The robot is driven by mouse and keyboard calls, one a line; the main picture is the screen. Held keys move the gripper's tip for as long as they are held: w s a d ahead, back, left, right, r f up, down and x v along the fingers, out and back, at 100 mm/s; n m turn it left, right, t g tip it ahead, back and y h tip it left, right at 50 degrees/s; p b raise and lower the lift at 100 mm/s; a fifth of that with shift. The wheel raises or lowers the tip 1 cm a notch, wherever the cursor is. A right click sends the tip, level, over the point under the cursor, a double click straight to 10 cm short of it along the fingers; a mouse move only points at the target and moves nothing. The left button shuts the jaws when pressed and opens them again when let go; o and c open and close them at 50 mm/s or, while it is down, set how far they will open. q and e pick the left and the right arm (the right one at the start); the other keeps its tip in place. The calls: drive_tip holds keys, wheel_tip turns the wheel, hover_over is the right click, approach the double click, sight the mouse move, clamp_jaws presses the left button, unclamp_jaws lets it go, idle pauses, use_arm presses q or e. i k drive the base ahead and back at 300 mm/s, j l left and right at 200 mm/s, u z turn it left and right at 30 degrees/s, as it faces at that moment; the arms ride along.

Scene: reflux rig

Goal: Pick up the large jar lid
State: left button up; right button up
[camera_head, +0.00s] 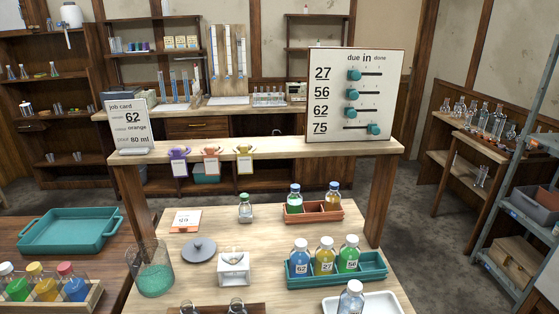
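A grey round lid with a small knob (199,250) lies flat on the light wooden bench, left of centre. It looks like the large jar lid. To its lower left stands a large open glass jar (153,272) with green granular contents. Nothing covers the lid, and there is a small gap between it and the jar. Neither of my grippers shows in the head view.
A small white stand (233,268) is right of the lid, and an orange-edged card (185,221) lies behind it. A teal rack (337,279) with several bottles is at right.

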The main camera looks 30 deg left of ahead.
sight(200, 250)
drive_tip(key=u, duration=1.6)
